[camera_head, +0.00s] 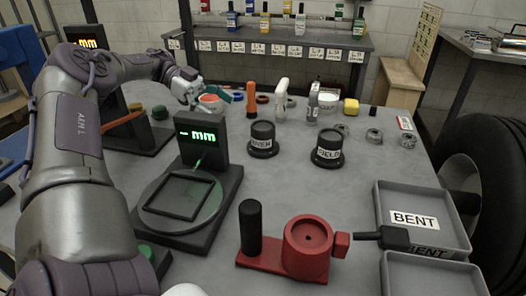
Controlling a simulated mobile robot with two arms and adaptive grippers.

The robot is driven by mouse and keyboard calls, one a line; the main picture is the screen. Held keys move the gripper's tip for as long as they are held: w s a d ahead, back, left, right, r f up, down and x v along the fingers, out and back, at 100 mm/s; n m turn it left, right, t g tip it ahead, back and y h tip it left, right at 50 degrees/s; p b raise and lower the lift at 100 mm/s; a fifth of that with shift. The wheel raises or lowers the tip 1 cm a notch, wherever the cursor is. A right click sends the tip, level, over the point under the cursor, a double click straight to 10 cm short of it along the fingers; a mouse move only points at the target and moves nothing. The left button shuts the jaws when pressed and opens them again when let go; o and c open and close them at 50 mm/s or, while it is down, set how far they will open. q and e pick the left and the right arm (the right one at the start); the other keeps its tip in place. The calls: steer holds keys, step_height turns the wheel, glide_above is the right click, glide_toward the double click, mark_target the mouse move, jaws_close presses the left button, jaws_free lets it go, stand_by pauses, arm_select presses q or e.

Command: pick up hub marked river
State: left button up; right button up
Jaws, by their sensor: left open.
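The hub marked river (262,138) is a black flanged cylinder standing upright on the grey table, with a white label that seems to read RIVER. A similar black hub labelled FIELD (328,150) stands just right of it. My left gripper (207,100) is small in the picture at the far side of the table, beyond and left of the river hub and apart from it. It is open, close to an orange round item (209,102) and a teal item; whether it touches them I cannot tell. My right gripper does not show.
A gauge with a green mm display (202,134) stands left of the hubs. A red fixture (306,247) with a black handle is in front. Grey trays (455,236), one marked BENT, are at right. Bottles and rings line the back. Table between hubs and red fixture is clear.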

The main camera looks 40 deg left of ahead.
mark_target(254, 125)
arm_select(q)
steer(key=x, duration=0.8)
steer(key=shift+d, duration=0.2)
steer(key=x, duration=0.5)
steer(key=shift+r, duration=0.15)
steer(key=shift+c, duration=0.2)
jaws_close()
steer(key=shift+w+r, duration=0.1)
